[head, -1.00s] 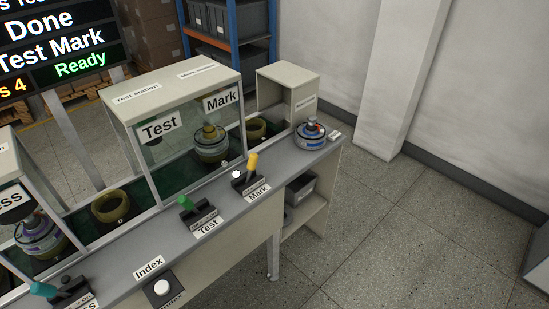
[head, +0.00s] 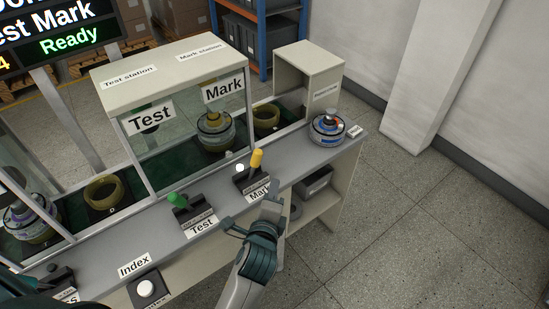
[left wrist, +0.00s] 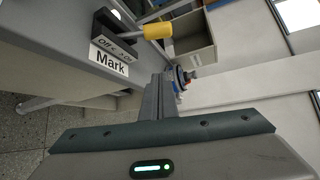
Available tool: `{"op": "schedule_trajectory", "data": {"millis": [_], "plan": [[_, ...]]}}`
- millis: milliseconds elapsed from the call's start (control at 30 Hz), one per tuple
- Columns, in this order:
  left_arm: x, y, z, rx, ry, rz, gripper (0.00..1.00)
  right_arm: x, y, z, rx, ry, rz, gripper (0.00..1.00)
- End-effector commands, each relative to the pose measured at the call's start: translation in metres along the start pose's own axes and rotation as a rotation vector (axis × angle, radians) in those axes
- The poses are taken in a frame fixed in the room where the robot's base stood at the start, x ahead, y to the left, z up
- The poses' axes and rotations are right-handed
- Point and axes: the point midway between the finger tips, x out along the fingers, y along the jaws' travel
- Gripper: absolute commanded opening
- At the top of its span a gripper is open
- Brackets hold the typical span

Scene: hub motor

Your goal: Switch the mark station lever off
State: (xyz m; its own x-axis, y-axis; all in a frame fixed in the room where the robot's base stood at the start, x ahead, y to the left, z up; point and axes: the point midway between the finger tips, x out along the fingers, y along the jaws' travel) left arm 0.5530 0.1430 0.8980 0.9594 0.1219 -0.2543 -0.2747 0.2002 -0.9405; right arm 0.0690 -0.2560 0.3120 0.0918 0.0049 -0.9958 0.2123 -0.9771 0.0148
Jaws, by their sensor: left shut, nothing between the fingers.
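The mark station lever has a yellow handle (head: 256,159) on a dark base by the "Mark" label, in front of the glazed station housing. In the left wrist view the yellow handle (left wrist: 158,31) leans right, toward the "On" side of its "Off/On" plate (left wrist: 112,47). My left gripper (head: 273,190) is shut and empty, just in front of and below the lever, over the "Mark" label's right end. Its closed fingers also show in the left wrist view (left wrist: 158,97), apart from the handle. My right gripper is not in view.
A white lamp (head: 240,168) sits beside the mark lever. The green test lever (head: 177,200) stands to its left, and the index button (head: 146,288) farther left. A motor (head: 328,127) stands at the bench's right end. Open floor lies right of the bench.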

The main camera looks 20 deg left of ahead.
Motion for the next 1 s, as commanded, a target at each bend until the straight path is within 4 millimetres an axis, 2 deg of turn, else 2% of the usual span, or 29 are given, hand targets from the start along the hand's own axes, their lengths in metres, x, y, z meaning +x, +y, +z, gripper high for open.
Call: {"op": "schedule_trajectory", "data": {"millis": [100, 567, 767, 1000], "plan": [[-0.002, -0.006, 0.003, 0.009, -0.007, -0.008, 0.0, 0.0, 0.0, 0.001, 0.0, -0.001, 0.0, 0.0], [0.003, -0.005, 0.003, 0.008, -0.007, -0.007, 0.0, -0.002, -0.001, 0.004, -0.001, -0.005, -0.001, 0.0], [0.021, -0.007, 0.003, 0.008, -0.007, -0.009, 0.0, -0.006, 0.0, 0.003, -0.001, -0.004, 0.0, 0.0], [0.059, -0.008, 0.003, 0.007, -0.006, -0.007, 0.0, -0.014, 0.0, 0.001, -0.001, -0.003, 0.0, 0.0]]}}
